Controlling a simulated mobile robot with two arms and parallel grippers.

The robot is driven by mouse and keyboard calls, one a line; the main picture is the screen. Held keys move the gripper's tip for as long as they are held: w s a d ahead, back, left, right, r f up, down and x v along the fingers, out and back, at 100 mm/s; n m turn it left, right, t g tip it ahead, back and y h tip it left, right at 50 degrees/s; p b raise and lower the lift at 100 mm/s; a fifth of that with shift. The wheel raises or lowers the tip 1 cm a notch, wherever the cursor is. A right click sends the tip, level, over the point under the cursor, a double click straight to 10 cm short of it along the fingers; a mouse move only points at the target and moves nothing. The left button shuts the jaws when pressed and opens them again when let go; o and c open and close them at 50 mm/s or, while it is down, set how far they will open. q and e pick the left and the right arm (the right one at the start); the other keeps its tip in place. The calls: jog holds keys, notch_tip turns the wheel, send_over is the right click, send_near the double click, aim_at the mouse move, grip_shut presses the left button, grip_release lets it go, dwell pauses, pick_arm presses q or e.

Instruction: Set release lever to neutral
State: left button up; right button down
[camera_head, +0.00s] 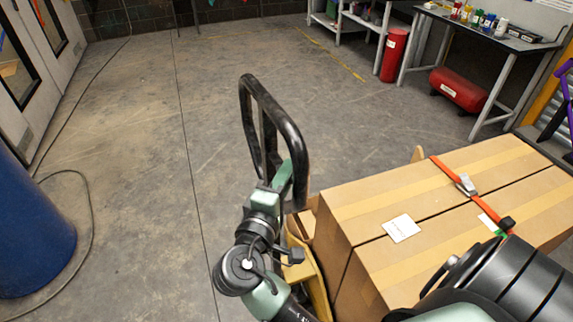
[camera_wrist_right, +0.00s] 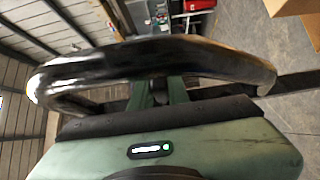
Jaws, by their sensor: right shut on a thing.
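A black looped handle (camera_head: 290,128) stands up in the middle of the head view, left of a load of cardboard boxes. My right gripper (camera_head: 277,181) is at the lower part of the loop. In the right wrist view the handle's thick bar (camera_wrist_right: 150,62) crosses in front of the camera. Beyond it the green fingers of my right gripper (camera_wrist_right: 160,94) are shut on a small dark piece, seemingly the release lever (camera_wrist_right: 158,86). Most of the lever is hidden, so its setting cannot be told. My left gripper is not in view.
A blue drum (camera_head: 30,235) stands at the left with a cable on the floor. A workbench (camera_head: 490,35) and red tank (camera_head: 458,90) are far right. Floor beyond the handle is clear.

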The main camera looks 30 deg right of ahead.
jog(key=shift+f, duration=0.1)
jog(key=c, duration=1.4)
grip_release()
jog(key=shift+a, duration=0.1)
jog(key=shift+o, duration=0.2)
jog(key=b+v, duration=0.2)
jog(key=v, duration=0.5)
jog(key=shift+s+a+b, duration=0.25)
jog(key=shift+a+b, duration=0.05)
